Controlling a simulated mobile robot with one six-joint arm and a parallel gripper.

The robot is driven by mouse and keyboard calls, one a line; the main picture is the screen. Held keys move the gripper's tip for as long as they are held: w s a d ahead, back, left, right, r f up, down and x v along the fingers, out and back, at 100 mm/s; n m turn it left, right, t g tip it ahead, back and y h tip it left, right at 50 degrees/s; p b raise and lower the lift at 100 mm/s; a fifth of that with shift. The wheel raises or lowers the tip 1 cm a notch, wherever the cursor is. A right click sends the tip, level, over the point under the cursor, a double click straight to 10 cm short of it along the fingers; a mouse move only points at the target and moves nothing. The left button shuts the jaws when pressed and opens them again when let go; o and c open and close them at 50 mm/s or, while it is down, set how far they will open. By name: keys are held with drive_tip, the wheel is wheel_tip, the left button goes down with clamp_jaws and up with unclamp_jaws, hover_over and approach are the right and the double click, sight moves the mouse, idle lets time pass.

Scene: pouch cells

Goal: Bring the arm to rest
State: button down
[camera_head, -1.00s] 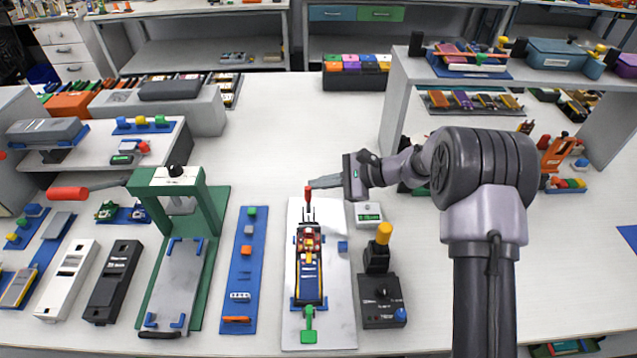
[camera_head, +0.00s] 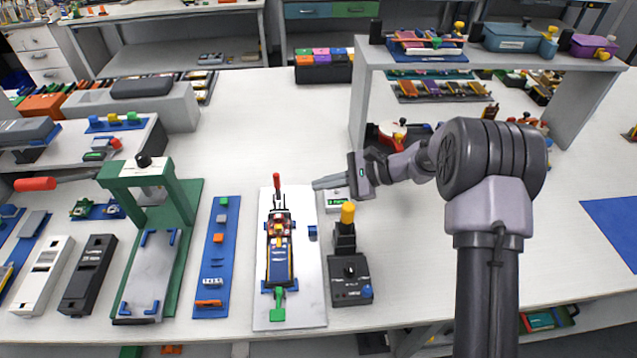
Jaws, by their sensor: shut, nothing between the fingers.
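My arm rises at the right of the head view and reaches left over the bench. My gripper (camera_head: 328,183) points left, shut and empty, above the table. It is just right of a red-handled tool (camera_head: 277,187) at the top of a pale plate (camera_head: 307,296). On that plate lies a dark cell assembly (camera_head: 279,258) with a green tab at its near end. The gripper partly hides a small white meter (camera_head: 338,201) behind it.
A blue strip (camera_head: 227,247) and a green press (camera_head: 187,192) stand to the left. A grey shelf (camera_head: 358,98) rises behind the arm. The table right of the arm is largely clear.

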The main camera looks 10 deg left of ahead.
drive_tip(key=s+d+r+n+t+h, duration=0.1)
drive_tip(key=s+d+r+n+h, duration=0.2)
drive_tip(key=s+r, duration=0.5)
drive_tip(key=s+d+r+n+t+h, duration=0.1)
drive_tip(key=s+d+r+n+h, duration=0.1)
drive_tip(key=s+d+r, duration=0.45)
drive_tip(key=s+d+r+n+t+h, duration=0.1)
drive_tip(key=s+d+r+t+h, duration=0.1)
drive_tip(key=s+d, duration=0.3)
drive_tip(key=s+d+r+n+t+h, duration=0.1)
drive_tip(key=s+d+r+h, duration=0.1)
drive_tip(key=s, duration=0.8)
drive_tip(key=d+h, duration=0.1)
drive_tip(key=d, duration=0.1)
drive_tip(key=shift+s+d+n+t+h, duration=0.3)
drive_tip(key=shift+d+t, duration=0.05)
drive_tip(key=shift+t, duration=0.05)
